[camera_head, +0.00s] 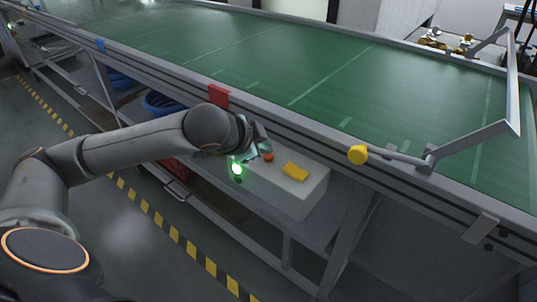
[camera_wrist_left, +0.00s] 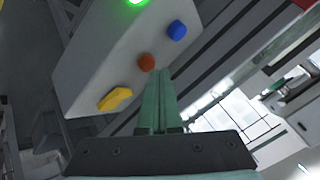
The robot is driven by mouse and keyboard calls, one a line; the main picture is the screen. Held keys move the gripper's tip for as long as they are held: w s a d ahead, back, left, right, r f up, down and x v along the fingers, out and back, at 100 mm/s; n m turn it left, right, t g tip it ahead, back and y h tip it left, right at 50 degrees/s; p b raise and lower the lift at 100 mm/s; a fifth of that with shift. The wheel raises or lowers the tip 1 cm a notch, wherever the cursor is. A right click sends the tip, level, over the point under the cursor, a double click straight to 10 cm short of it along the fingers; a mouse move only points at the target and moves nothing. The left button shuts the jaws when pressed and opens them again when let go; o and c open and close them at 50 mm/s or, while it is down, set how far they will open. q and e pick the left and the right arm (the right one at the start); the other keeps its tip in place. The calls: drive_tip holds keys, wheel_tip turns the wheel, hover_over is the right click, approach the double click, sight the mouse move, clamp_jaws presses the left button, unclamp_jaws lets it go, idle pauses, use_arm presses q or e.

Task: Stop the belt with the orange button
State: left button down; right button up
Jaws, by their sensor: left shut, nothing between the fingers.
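The orange button (camera_head: 268,157) is on the top of a white control box (camera_head: 301,196) at the side of the green belt (camera_head: 270,60). It also shows in the left wrist view (camera_wrist_left: 146,62), between a blue button (camera_wrist_left: 176,30) and a yellow handle-like knob (camera_wrist_left: 115,99). My left gripper (camera_head: 262,148) is shut and empty. Its fingertips are right beside the orange button; I cannot tell if they touch it. In the head view the gripper hides the blue button. My right gripper is not in view.
A green lamp (camera_head: 236,169) glows on the box. A grey bar with a yellow knob (camera_head: 357,155) sticks out over the belt at the right. A red block (camera_head: 218,95) sits on the belt's rail. The striped floor to the left is clear.

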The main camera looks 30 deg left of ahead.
use_arm(q)
drive_tip(key=shift+f, duration=0.45)
idle(0.3)
drive_tip(key=shift+r, duration=0.1)
idle(0.3)
drive_tip(key=shift+r+p, duration=0.8)
drive_tip(key=shift+p, duration=0.35)
wheel_tip(320, 180, up, 5)
drive_tip(key=p, duration=0.5)
drive_tip(key=shift+p, duration=0.4)
